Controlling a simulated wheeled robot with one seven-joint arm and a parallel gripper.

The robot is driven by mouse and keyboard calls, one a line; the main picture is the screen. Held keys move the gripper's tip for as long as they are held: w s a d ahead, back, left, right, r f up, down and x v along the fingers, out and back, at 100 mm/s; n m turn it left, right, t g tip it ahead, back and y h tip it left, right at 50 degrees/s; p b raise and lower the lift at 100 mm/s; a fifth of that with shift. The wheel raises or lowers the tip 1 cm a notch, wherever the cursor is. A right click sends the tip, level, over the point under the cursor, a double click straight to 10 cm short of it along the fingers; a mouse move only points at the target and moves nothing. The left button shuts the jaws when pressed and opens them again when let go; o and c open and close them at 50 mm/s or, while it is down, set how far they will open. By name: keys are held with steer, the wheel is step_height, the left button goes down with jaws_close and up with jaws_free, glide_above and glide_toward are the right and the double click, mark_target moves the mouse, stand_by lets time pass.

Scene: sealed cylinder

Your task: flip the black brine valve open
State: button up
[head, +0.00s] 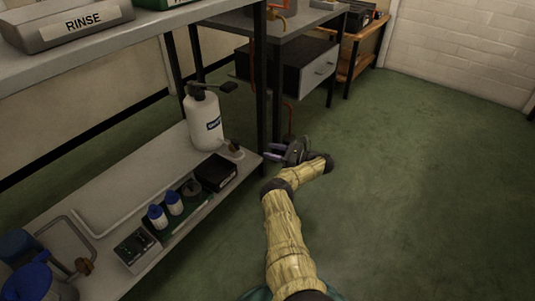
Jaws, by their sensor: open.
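A white cylinder (204,118) with a blue label stands upright on the lower shelf; the label is too small to read surely. A black lever (214,87) sticks out to the right from its top. A small fitting with a brownish knob (234,147) sits at its lower right, near the shelf's end. I cannot tell for sure which of these is the brine valve. My gripper (270,152) is open and looks empty, just past the shelf's right end. It points left, to the right of the cylinder and below the lever, apart from both.
A black box (215,172), blue-capped bottles (165,210) and a switch box (137,247) stand along the lower shelf (115,185). The upper shelf holds a RINSE sign (84,21). A dark table leg (261,80) rises near my gripper. Green floor (420,190) is free at right.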

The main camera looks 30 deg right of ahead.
steer(key=shift+v, duration=0.8)
steer(key=shift+r, duration=0.15)
